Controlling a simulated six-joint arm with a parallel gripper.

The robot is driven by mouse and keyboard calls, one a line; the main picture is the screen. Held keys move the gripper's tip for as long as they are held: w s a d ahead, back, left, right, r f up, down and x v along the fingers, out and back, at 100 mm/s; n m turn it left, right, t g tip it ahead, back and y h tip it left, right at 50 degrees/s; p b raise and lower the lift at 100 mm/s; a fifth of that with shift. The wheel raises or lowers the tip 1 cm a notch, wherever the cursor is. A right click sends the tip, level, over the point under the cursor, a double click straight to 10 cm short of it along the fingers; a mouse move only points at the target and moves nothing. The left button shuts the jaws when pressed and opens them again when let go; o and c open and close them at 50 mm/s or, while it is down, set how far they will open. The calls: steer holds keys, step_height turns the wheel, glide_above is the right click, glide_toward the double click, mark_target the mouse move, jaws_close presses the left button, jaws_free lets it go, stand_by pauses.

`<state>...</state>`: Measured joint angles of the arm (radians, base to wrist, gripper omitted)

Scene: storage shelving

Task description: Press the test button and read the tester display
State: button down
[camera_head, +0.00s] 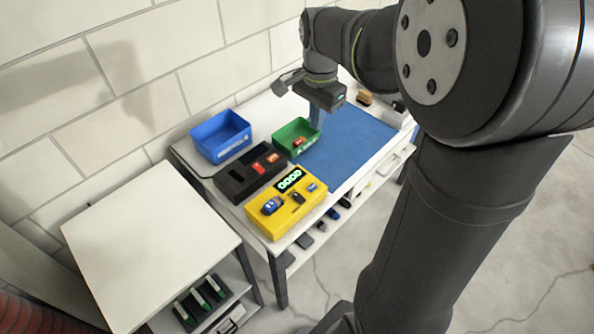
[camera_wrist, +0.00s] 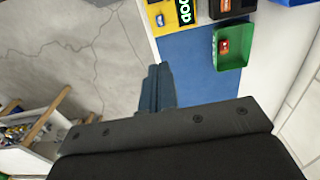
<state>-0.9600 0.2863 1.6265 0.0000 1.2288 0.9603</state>
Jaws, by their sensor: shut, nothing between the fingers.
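The yellow tester (camera_head: 290,222) sits at the near left end of the workbench. Its black display (camera_head: 289,180) is lit with pale green characters, too small to read surely. A blue item (camera_head: 271,206), a small dark part (camera_head: 298,197) and a small blue part (camera_head: 312,187) are on its top; I cannot tell which is the test button. The tester also shows at the top of the wrist view (camera_wrist: 170,8), partly cut off.
A black tray (camera_head: 233,188) with red items stands behind the tester. A blue bin (camera_head: 215,150) and a green bin (camera_head: 280,147) holding a red item stand farther back. The blue mat (camera_head: 350,150) is mostly clear. A bare white table (camera_head: 145,240) stands at left.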

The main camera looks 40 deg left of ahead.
steer(key=c, duration=2.2)
jaws_free()
steer(key=c, duration=1.8)
jaws_free()
steer(key=shift+s+a+r, duration=0.1)
steer(key=shift+s, duration=0.05)
steer(key=o, duration=1.8)
steer(key=s+a+r, duration=0.3)
steer(key=s+r, duration=0.4)
steer(key=s, duration=0.4)
steer(key=shift+s+a+r, duration=0.15)
steer(key=shift+s+r, duration=0.15)
step_height(320, 180, down, 10)
steer(key=shift+s, duration=0.15)
steer(key=shift+r, duration=0.15)
step_height(320, 180, up, 10)
